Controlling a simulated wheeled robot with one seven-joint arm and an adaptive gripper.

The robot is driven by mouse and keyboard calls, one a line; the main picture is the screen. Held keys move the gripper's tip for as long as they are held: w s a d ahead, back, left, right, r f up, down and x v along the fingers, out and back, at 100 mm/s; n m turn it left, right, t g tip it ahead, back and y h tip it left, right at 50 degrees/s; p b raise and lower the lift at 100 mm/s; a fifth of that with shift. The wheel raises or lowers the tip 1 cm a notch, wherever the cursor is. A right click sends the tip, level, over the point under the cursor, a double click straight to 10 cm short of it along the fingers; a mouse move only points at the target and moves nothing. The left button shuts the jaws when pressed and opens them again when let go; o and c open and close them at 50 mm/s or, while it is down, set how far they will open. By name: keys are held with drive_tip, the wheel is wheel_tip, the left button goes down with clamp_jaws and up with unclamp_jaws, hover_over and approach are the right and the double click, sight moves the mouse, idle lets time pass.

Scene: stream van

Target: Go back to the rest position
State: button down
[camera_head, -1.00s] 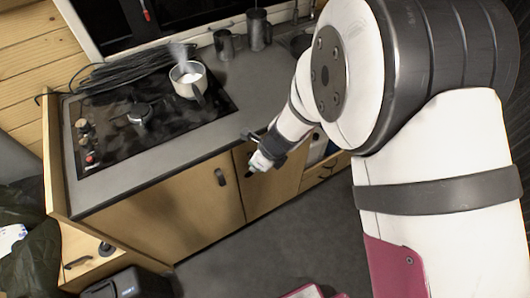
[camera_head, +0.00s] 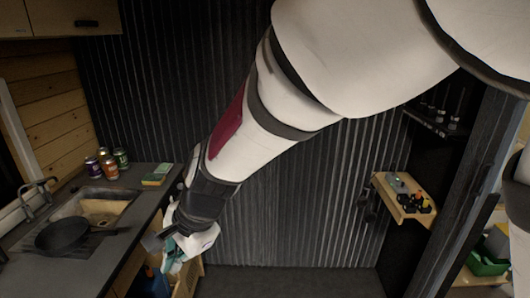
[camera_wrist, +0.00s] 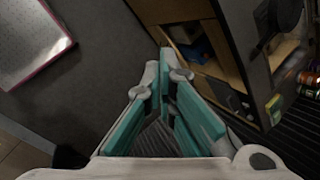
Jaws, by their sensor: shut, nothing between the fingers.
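My gripper (camera_wrist: 160,100) shows in the wrist view with its teal-padded fingers close together at the tips and nothing between them. In the head view my gripper (camera_head: 172,262) is at the lower left, partly hidden by my own wrist, beside the end of the kitchen counter (camera_head: 122,215). My arm stretches from the upper right down to the lower left across the head view.
A wooden shelf (camera_head: 405,200) with small items hangs at right. Dark floor (camera_head: 300,280) lies open between.

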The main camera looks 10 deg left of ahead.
drive_tip(key=w+d+r+n+t, duration=0.1)
drive_tip(key=d+r, duration=0.3)
drive_tip(key=d, duration=0.3)
drive_tip(key=w+d+r+n+t+h, duration=0.1)
drive_tip(key=d+r, duration=0.2)
drive_tip(key=d, duration=0.4)
drive_tip(key=w+d+r+n+t, duration=0.1)
drive_tip(key=d+r, duration=0.3)
drive_tip(key=d, duration=0.4)
drive_tip(key=s+d+r+n+t+h, duration=0.1)
drive_tip(key=s+d, duration=0.4)
drive_tip(key=d, duration=0.5)
drive_tip(key=s+d+r+n+t+h, duration=0.1)
drive_tip(key=s+d+h, duration=0.2)
drive_tip(key=d, duration=0.7)
drive_tip(key=shift+s+r+n+t+b, duration=0.3)
drive_tip(key=shift+s+n, duration=0.1)
drive_tip(key=shift+s, duration=0.85)
